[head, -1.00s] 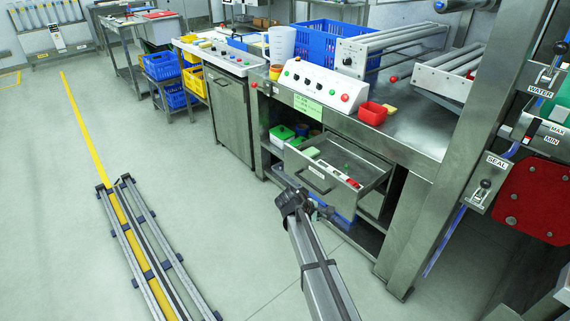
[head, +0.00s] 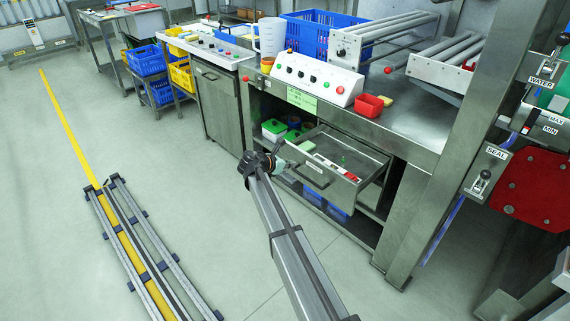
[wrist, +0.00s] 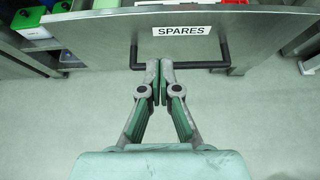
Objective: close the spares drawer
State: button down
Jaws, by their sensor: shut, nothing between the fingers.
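The spares drawer (head: 345,155) is pulled out from under the steel bench, with a few small items inside. Its steel front bears a "SPARES" label (wrist: 181,31) and a dark bar handle (wrist: 205,67) in the wrist view. My gripper (wrist: 159,64) has its fingers together and empty, pointing at the drawer front near the left part of the handle. Whether the tips touch the front or handle I cannot tell. In the head view my gripper (head: 283,160) is at the drawer's left front, and its fingers are partly hidden by my wrist.
Green-lidded tubs (head: 274,129) stand on the shelf left of the drawer. A blue crate (head: 339,213) is below it. The bench top (head: 400,127) holds a control box (head: 316,80) and a red bin (head: 369,105).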

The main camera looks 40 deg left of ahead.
aim_at(308, 159)
jog(key=x, duration=0.4)
jog(key=r+x, duration=0.1)
jog(key=x, duration=0.2)
jog(key=shift+w+r+p, duration=0.1)
jog(key=shift+w+p, duration=0.25)
jog(key=shift+w+d, duration=0.1)
jog(key=shift+w, duration=0.55)
jog(key=shift+w, duration=0.1)
